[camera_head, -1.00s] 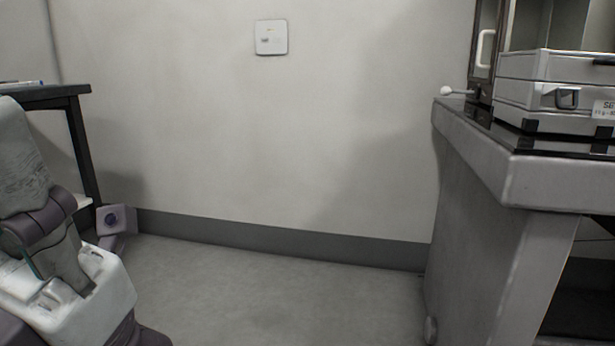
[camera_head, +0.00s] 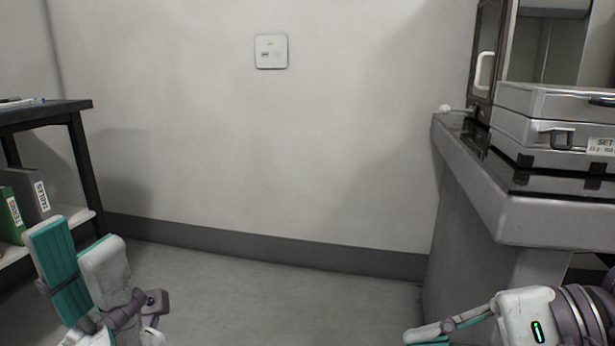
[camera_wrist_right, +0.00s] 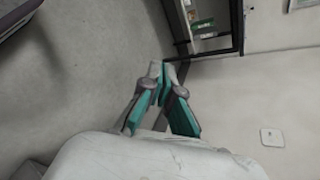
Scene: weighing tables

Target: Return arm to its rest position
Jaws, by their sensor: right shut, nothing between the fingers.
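My left gripper (camera_head: 74,246) shows at the bottom left of the head view, pointing up, its teal-padded fingers apart with nothing between them. It is in front of the dark shelf table. My right gripper (camera_head: 440,332) enters the head view low at the bottom right, beside the grey weighing table (camera_head: 560,222), partly cut off by the frame edge. In the right wrist view the right gripper (camera_wrist_right: 166,70) has its two fingertips together, with nothing held. Both arms are clear of the tabletops in these views.
A silver case (camera_head: 540,128) labelled SET sits on the weighing table. A dark-framed shelf table (camera_head: 60,112) with binders (camera_head: 12,215) stands at the left. A white plate (camera_head: 271,52) is on the wall. The floor (camera_head: 280,300) between the tables is clear.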

